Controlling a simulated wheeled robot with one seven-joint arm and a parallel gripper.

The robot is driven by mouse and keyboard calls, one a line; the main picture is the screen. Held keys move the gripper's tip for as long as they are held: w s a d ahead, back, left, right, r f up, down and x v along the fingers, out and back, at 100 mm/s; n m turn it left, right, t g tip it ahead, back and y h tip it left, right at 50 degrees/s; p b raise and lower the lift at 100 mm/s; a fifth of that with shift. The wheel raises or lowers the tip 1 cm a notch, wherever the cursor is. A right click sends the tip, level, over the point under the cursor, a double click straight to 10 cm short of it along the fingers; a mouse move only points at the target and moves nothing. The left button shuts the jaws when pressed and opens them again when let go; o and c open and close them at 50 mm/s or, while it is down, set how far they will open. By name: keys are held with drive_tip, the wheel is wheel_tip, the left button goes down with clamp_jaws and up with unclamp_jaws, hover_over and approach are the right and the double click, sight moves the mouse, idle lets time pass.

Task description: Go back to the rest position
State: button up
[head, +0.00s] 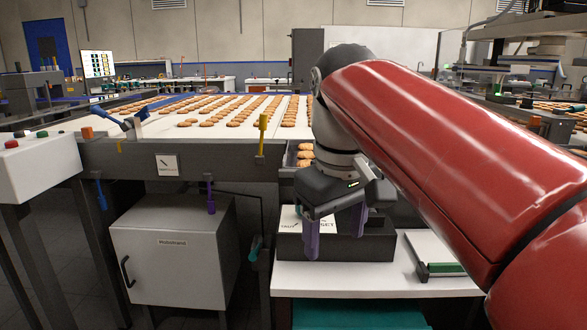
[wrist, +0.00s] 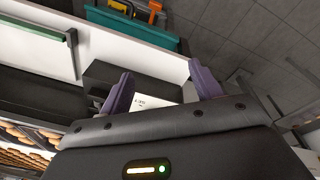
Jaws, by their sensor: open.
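My gripper (head: 334,238) hangs at the end of my red arm in the head view, pointing down. Its two purple fingers are apart, with nothing between them. It is in front of a dark box (head: 290,247) with a white label on the white side table. In the wrist view my gripper (wrist: 160,88) shows both purple fingertips spread, with the dark box (wrist: 105,75) and part of its label beyond them. I cannot tell exactly how high the fingers are above the box.
A wide white conveyor (head: 225,130) carries rows of biscuits at the back. More biscuits (head: 304,155) lie beside my wrist. A flat item with a green strip (head: 442,268) lies on the side table (head: 350,282). A grey cabinet (head: 175,265) stands at left under the conveyor.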

drive_tip(key=s+d+f+m+t, duration=0.2)
drive_tip(key=s+d+f+m, duration=0.1)
drive_tip(key=f, duration=0.6)
drive_tip(key=s+d+f+m+t, duration=0.2)
drive_tip(key=s+d+f, duration=0.4)
drive_tip(key=f, duration=0.4)
drive_tip(key=shift+s+d+f+m, duration=0.25)
drive_tip(key=shift+s+f+m, duration=0.05)
drive_tip(key=shift+s+m, duration=0.4)
